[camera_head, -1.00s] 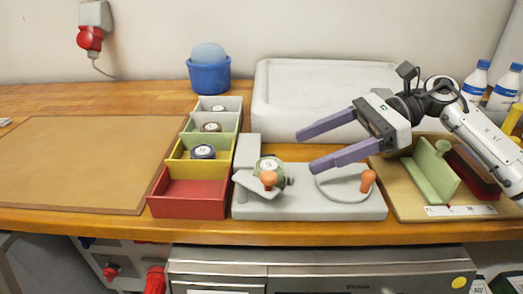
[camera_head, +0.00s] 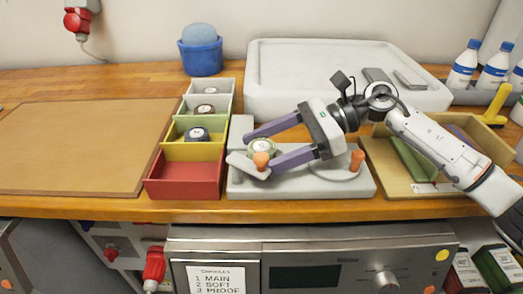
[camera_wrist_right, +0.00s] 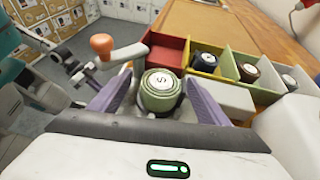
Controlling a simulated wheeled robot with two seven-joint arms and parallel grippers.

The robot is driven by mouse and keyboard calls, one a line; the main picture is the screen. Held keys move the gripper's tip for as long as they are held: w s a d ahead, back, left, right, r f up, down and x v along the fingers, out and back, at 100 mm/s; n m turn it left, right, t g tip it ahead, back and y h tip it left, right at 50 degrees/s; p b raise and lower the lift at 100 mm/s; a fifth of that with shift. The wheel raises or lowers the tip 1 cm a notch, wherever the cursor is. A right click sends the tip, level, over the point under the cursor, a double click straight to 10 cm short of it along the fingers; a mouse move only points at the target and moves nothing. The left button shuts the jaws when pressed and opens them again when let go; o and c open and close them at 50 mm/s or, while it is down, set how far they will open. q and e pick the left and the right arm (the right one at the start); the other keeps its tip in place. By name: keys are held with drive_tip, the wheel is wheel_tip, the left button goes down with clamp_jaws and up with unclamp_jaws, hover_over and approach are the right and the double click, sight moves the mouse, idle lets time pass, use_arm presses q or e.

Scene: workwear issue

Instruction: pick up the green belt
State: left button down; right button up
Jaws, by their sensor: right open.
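The green belt (camera_head: 262,146) is a coiled roll with a white label on top. It sits upright at the left end of a grey fixture (camera_head: 300,190), beside an orange-knobbed lever (camera_head: 261,160). My right gripper (camera_head: 257,155) is open, with its purple fingers on either side of the roll. In the right wrist view the green belt (camera_wrist_right: 160,92) is between the fingers (camera_wrist_right: 160,100), with small gaps seeming to show at its sides. Contact is hard to judge.
Left of the fixture is a row of bins: an empty red bin (camera_head: 183,190) in front, others with rolled belts, such as a dark one (camera_head: 196,134). A brown mat (camera_head: 75,150) lies left. A white tray (camera_head: 290,75) stands behind; a wooden tray (camera_head: 375,165) is right.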

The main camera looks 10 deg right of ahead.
drive_tip(key=c, duration=1.2)
drive_tip(key=shift+r, duration=0.1)
drive_tip(key=shift+c, duration=0.2)
